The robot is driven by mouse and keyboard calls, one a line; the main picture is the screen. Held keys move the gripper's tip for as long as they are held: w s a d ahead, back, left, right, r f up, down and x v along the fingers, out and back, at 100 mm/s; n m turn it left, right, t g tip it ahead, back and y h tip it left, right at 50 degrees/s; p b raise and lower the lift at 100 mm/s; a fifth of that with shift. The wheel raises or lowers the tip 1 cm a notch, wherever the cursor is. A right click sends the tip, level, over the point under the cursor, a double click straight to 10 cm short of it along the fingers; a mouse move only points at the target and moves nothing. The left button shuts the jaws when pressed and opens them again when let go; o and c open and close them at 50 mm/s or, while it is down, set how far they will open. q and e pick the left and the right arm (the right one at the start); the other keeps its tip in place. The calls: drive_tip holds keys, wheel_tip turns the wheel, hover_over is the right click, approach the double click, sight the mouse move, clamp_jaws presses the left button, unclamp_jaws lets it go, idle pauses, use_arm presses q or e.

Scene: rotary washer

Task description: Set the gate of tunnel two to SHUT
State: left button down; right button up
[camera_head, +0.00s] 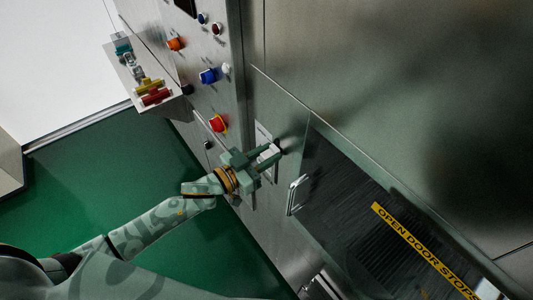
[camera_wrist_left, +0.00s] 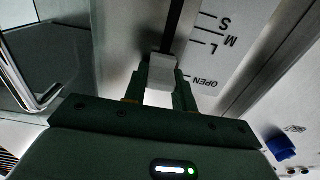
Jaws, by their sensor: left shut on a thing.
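My left gripper (camera_head: 272,154) reaches the steel front panel of the washer, and its fingers are closed on a small pale slider knob (camera_wrist_left: 161,68). In the left wrist view the gripper (camera_wrist_left: 162,80) has one finger on each side of the knob. The knob sits on a dark straight slot (camera_wrist_left: 174,28) beside a scale plate (camera_wrist_left: 222,50). The plate reads S, M, L and OPEN, upside down. The knob is near the OPEN end, around L to OPEN. No SHUT mark shows. In the head view the fingers mostly cover the knob.
A red knob (camera_head: 218,123), a blue knob (camera_head: 209,76) and an orange knob (camera_head: 175,44) stick out of the panel. A metal door handle (camera_head: 296,194) is close to the gripper's right. A shelf with coloured valves (camera_head: 154,97) is at upper left.

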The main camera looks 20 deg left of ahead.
sight(276, 178)
use_arm(q)
wheel_tip(276, 178, down, 14)
drive_tip(key=b, duration=0.8)
drive_tip(key=shift+r, duration=0.1)
drive_tip(key=shift+s, duration=0.1)
drive_tip(key=c, duration=1.1)
unclamp_jaws()
drive_tip(key=v, duration=1.6)
drive_tip(key=shift+a, duration=0.15)
